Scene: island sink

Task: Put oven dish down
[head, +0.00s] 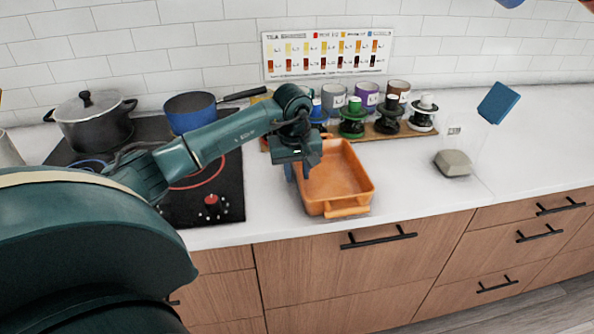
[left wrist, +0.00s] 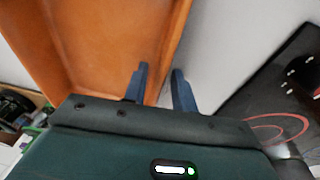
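The orange oven dish (head: 338,178) is upright at the counter's front, right of the cooktop. It is on or just above the countertop; I cannot tell whether it touches. My left gripper (head: 299,169) is at the dish's left wall. In the left wrist view, its two blue fingers (left wrist: 160,84) straddle the wall of the dish (left wrist: 102,45), one inside and one outside, with a narrow gap between them. My right gripper is not in view.
The black cooktop (head: 222,190) on the left holds a lidded pot (head: 92,122) and a blue pan (head: 190,113). Several jars and stoppered pots, including a green one (head: 352,122), stand behind the dish.

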